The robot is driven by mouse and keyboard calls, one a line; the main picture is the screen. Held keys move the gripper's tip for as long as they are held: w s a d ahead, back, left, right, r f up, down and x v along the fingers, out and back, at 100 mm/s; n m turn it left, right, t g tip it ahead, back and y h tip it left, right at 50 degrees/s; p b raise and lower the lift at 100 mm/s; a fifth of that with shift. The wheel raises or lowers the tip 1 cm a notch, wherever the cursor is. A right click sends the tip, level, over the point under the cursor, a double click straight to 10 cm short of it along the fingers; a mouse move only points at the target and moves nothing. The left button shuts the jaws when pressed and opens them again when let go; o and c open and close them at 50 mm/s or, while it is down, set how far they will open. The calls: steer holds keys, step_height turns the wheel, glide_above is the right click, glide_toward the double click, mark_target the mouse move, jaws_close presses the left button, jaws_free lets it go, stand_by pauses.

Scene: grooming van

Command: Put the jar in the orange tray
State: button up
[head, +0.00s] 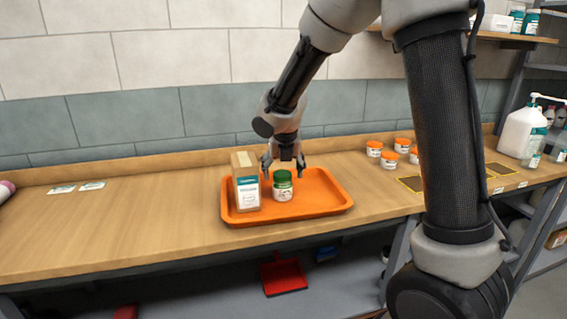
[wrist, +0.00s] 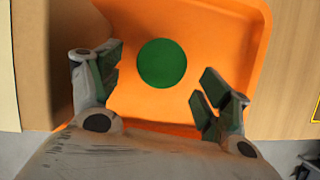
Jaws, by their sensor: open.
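The jar (head: 282,187) has a green lid and a white label. It stands upright in the orange tray (head: 325,207), right of a box. In the wrist view its round green lid (wrist: 162,63) shows from above over the orange tray floor (wrist: 215,40). My gripper (head: 284,168) is just above and behind the jar in the head view. In the wrist view my gripper (wrist: 157,85) is open, with its fingers apart on either side of the lid's near edge and clear of it. Nothing is between the fingers.
A tan box (head: 247,185) with a white label stands in the tray, close left of the jar. Several orange-lidded jars (head: 389,160) stand on the bench to the right. A white pump bottle (head: 521,132) is farther right. The left bench is mostly clear.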

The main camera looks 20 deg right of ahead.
steer(key=s+d+r+m, duration=1.1)
steer(key=s+r+m, duration=0.1)
steer(key=s+m, duration=0.35)
steer(key=s+d+m, duration=0.4)
steer(key=s+m, duration=1.2)
steer(key=m, duration=0.2)
steer(key=shift+s+d+r+m+y, duration=0.2)
steer(key=shift+s+m+y, duration=0.1)
steer(key=shift+m+y, duration=0.1)
